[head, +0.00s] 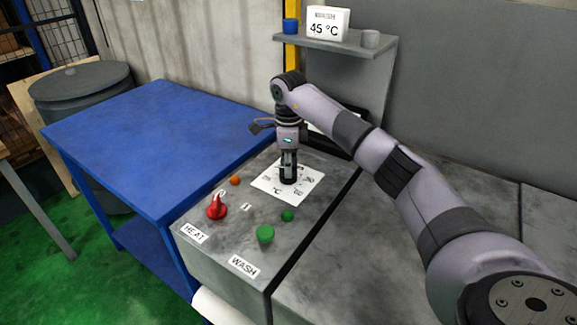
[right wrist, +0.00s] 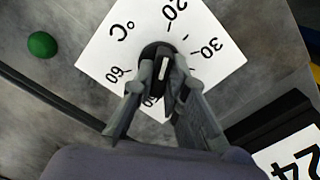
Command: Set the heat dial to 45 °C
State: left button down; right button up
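The heat dial is a black round knob on a white scale plate marked °C (head: 268,189). In the right wrist view the dial (right wrist: 164,68) shows a white pointer line, and the plate (right wrist: 105,42) shows 20, 30 and 60. The marks between 30 and 60 are mostly hidden by my fingers, so I cannot tell the exact setting. My right gripper (head: 288,178) points straight down over the dial. Its fingers (right wrist: 164,80) stand close on both sides of the knob's raised ridge and appear shut on it. A sign (head: 327,23) reads 45 °C. My left gripper is out of view.
A red knob (head: 217,207) by the HEAT label, an orange light (head: 235,181), a green button (head: 265,233) by the WASH label and a green light (head: 288,215) share the grey panel. A shelf (head: 340,45) stands behind. A blue table (head: 150,140) is left.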

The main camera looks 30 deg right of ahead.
grip_shut()
jog(key=shift+r+m, duration=0.1)
jog(key=shift+m, duration=0.2)
